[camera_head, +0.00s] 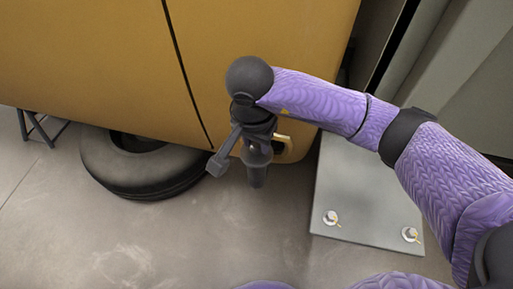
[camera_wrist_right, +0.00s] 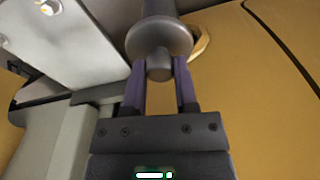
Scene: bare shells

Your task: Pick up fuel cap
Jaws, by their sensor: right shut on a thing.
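The fuel cap (camera_wrist_right: 158,38) is a dark grey piece with a narrow knob, a wide round flange and a cylinder beyond it. In the right wrist view, my right gripper (camera_wrist_right: 159,72) has its two fingers closed on either side of the knob. In the head view, my right gripper (camera_head: 257,140) points down beside the yellow vehicle body, with the dark cap (camera_head: 257,176) below it. A pale-rimmed opening (camera_head: 282,147) in the bodywork shows just behind, partly hidden by the gripper. The cap appears apart from this opening. My left gripper is out of view.
The yellow body panel (camera_head: 100,55) fills the upper left. A tyre (camera_head: 140,180) lies on the concrete floor under it. The floor (camera_head: 200,250) in front is clear.

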